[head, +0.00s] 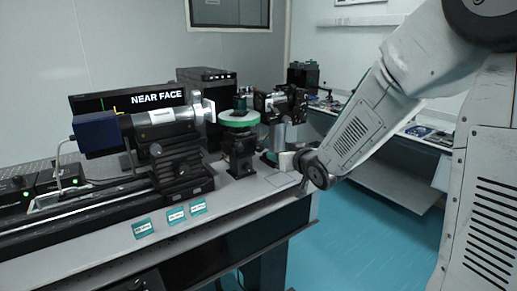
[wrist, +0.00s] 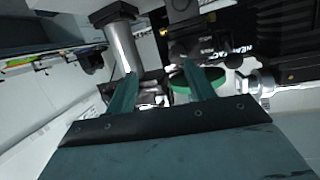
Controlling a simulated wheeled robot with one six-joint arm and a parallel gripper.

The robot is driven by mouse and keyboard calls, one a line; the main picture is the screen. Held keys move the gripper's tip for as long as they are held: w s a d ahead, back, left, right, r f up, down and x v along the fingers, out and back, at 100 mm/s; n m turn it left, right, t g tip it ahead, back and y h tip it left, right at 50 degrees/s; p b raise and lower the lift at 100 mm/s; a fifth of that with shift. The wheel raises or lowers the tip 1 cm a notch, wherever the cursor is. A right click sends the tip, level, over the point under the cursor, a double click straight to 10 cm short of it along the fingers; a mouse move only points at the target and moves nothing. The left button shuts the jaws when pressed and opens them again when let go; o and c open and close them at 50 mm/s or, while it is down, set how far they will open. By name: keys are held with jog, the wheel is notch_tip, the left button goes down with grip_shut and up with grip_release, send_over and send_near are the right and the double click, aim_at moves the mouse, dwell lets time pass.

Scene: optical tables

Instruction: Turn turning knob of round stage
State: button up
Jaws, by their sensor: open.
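In the head view, the end of my arm is low, to the right of the stage, and the fingers are not clear.
A dark optic mount (head: 280,103) on a silver post stands right of the stage, close to my arm. A blue and silver laser tube (head: 150,125) stands at left on a black rail mount. A screen reads "NEAR FACE" (head: 158,98). The floor (head: 350,230) at right is clear.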

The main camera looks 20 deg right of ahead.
aim_at(261, 148)
jog(key=w+a+t+y, duration=0.1)
jog(key=w, duration=0.2)
jog(key=w+a+f+y, duration=0.1)
jog(key=w+a, duration=0.1)
jog(key=w, duration=0.1)
jog(key=w+a+t+y, duration=0.1)
jog(key=w, duration=0.3)
jog(key=shift+a+f+n+t, duration=0.15)
jog(key=shift+a+n+t, duration=0.15)
jog(key=shift+n, duration=0.1)
jog(key=c, duration=1)
